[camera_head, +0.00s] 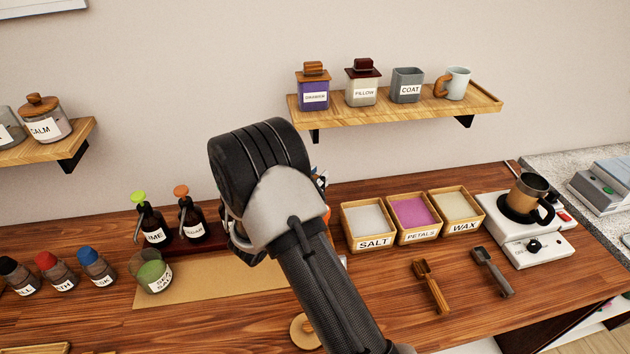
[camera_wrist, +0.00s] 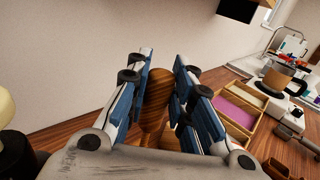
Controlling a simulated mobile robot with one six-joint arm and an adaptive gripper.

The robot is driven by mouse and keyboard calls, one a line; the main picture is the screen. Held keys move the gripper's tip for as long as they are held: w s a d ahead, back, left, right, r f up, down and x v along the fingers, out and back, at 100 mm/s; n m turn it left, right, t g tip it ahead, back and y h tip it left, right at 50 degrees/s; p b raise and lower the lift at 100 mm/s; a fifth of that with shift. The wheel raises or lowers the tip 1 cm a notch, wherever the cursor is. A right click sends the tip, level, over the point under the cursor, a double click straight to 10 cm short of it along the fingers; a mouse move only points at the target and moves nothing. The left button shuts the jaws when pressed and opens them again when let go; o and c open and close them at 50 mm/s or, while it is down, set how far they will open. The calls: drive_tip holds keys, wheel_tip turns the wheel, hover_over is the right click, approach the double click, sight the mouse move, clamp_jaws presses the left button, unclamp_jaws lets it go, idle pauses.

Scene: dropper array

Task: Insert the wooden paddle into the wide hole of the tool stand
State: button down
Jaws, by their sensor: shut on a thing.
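The wooden paddle (camera_wrist: 154,90) is a brown, rounded wooden piece between the blue-padded fingers of my gripper (camera_wrist: 160,66) in the wrist view. My gripper is shut on it. Its lower part is hidden by the gripper body. In the head view my dark wrist hides most of the gripper and paddle, above the back middle of the table. I cannot make out the tool stand or its wide hole in either view; my arm may hide it.
Boxes of salt (camera_head: 368,224), petals (camera_head: 413,215) and wax (camera_head: 456,210) stand right of my arm. Two scoops (camera_head: 432,287) lie before them; a hotplate (camera_head: 526,238) holds a pot (camera_head: 527,196). A shelf (camera_head: 360,112) hangs above.

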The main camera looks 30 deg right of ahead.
drive_tip(key=shift+f, duration=0.1)
drive_tip(key=c, duration=1.3)
unclamp_jaws()
drive_tip(key=shift+c, duration=0.2)
